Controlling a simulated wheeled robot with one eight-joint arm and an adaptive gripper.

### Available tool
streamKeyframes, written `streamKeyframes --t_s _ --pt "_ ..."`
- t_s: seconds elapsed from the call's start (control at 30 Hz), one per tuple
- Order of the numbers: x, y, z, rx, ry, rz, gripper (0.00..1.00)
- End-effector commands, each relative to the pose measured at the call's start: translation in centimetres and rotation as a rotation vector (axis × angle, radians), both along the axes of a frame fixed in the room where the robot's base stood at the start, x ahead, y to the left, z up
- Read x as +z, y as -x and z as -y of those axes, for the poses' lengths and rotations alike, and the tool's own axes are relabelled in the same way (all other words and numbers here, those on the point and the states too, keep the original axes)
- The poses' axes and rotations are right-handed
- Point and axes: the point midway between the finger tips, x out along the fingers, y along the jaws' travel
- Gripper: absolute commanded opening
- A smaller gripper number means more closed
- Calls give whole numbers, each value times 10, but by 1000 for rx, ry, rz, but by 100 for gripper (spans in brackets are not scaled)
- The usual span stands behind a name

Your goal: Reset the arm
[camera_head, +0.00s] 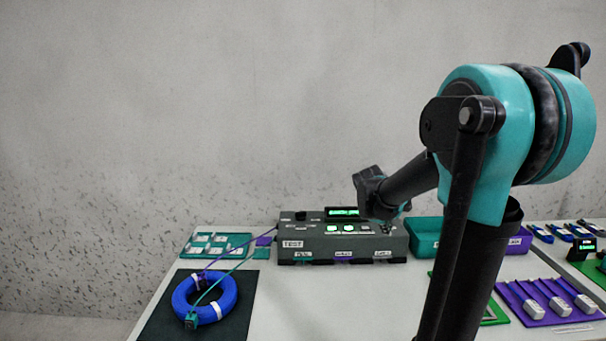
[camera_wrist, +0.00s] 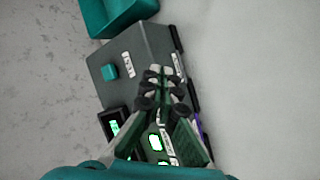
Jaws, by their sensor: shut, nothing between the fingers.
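My gripper (camera_wrist: 160,78) is shut and empty in the wrist view, its fingertips together over the grey test box (camera_wrist: 135,42). In the head view my arm comes in from the right, and its wrist end is by the right part of the test box (camera_head: 295,230). The fingers are hard to make out there. The blue cable coil (camera_head: 182,304) lies on a dark mat at the left front, apart from my gripper. A purple lead and a teal lead run from the coil area up toward the box's left side.
A teal bin (camera_head: 424,236) stands right of the test box; it also shows in the wrist view (camera_wrist: 97,22). A purple tray (camera_head: 515,306) with several white pieces lies at right. A teal card tray (camera_head: 190,249) lies at left. The front middle of the table is clear.

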Motion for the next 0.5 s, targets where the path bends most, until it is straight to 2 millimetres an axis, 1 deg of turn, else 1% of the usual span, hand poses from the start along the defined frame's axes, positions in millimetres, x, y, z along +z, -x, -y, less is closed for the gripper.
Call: streamKeyframes --t_s 0.03,0.17,0.2,0.27,0.3,0.4,0.5 --pt "-10 23 -6 -54 -61 21 0" --pt "-35 76 -24 -210 -229 73 0" --pt "-43 92 -30 -259 -279 86 0" --pt "-56 117 -39 -333 -355 102 0" --pt "-64 133 -45 -384 -405 112 0" --pt "-83 171 -60 -508 -522 130 0" --pt "-100 202 -74 -615 -619 138 0"
